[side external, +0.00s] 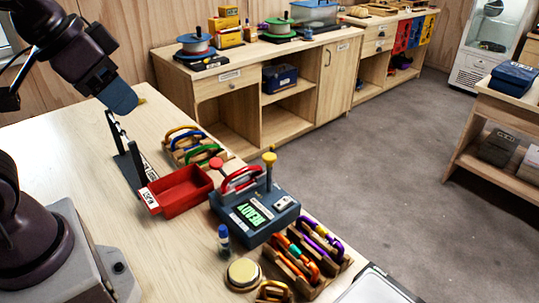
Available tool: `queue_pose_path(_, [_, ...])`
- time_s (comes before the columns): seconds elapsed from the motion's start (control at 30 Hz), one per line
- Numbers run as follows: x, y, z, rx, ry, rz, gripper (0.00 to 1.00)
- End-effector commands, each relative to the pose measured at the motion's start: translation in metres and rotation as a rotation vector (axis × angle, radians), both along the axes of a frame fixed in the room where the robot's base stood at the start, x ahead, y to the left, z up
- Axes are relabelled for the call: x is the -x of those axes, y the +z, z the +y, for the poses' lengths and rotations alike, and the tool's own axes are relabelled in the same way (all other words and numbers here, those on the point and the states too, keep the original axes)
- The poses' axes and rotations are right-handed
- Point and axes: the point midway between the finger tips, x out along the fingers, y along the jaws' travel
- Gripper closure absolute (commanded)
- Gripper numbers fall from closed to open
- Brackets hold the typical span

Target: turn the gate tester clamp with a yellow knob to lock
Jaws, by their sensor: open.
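The gate tester (257,212) is a dark blue-grey box on the wooden table, with a green screen reading READY. A red carabiner (240,180) stands at its top. The clamp's yellow knob (269,158) sits upright on a post at the tester's back right. A red knob (216,163) is at its back left. My gripper (121,98) hangs at the upper left, well away from the tester, with nothing visible in it. Its fingers are hard to make out separately from this angle. The clamp's lower part is partly hidden.
A red tray (180,189) stands left of the tester, beside a black stand (128,165). A rack of coloured carabiners (186,143) is behind. Another carabiner rack (305,253), a small blue bottle (224,238) and a round gold-topped object (243,273) lie in front. The table's left part is clear.

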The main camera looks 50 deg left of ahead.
Motion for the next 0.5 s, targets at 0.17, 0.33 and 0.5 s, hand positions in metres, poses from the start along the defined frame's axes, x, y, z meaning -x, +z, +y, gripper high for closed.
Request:
queue_pose_path(0.17, [-0.003,-0.011,-0.001,0.0,-0.004,0.054,0.41])
queue_pose_path(0.33, [-0.035,-0.022,-0.003,-0.001,-0.012,0.178,0.41])
queue_pose_path(0.5, [-0.09,-0.032,-0.007,-0.001,-0.018,0.3,0.41])
